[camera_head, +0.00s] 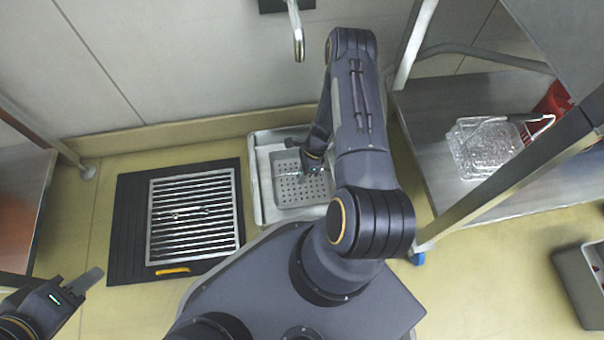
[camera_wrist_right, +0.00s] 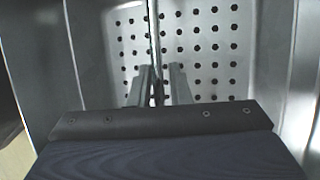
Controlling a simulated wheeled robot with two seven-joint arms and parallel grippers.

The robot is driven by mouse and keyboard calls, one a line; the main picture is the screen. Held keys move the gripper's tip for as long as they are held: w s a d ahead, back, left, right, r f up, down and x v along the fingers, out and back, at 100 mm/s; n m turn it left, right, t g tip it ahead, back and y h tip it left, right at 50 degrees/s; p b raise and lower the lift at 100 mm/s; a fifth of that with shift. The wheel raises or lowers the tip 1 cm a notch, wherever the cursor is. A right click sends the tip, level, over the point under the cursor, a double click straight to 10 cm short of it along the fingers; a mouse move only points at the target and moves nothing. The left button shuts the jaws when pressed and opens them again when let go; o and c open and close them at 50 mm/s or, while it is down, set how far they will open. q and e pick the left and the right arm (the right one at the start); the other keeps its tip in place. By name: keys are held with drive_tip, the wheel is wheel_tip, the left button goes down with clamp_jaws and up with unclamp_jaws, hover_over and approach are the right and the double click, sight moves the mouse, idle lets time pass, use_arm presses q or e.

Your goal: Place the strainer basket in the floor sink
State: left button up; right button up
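The floor sink (camera_head: 257,193) is a pale metal basin set in the floor at the centre of the head view. The perforated metal strainer basket (camera_head: 303,190) is inside it, toward its right side, and its holed bottom also shows in the wrist view (camera_wrist_right: 215,60). My right gripper (camera_head: 307,160) reaches down over the basket. In the wrist view a thin upright bar, seemingly the basket handle (camera_wrist_right: 153,35), runs between its two close fingers (camera_wrist_right: 161,75); firm contact is unclear. My left gripper (camera_head: 85,283) is at the lower left, away from the sink, with its opening unclear.
A slatted metal grate (camera_head: 195,215) lies on a black mat (camera_head: 125,225) left of the sink. A faucet (camera_head: 298,40) hangs above. A shelf (camera_head: 430,130) at right holds a clear container (camera_head: 485,148) and a red item (camera_head: 553,100). A grey bin stands lower right (camera_head: 575,290).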

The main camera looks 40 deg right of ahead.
drive_tip(key=shift+o, duration=1.1)
drive_tip(key=shift+r, duration=0.2)
drive_tip(key=p+v, duration=0.4)
drive_tip(key=v, duration=0.7)
drive_tip(key=shift+d+r+p, duration=0.25)
drive_tip(key=shift+r+p, duration=0.1)
drive_tip(key=shift+p, duration=0.05)
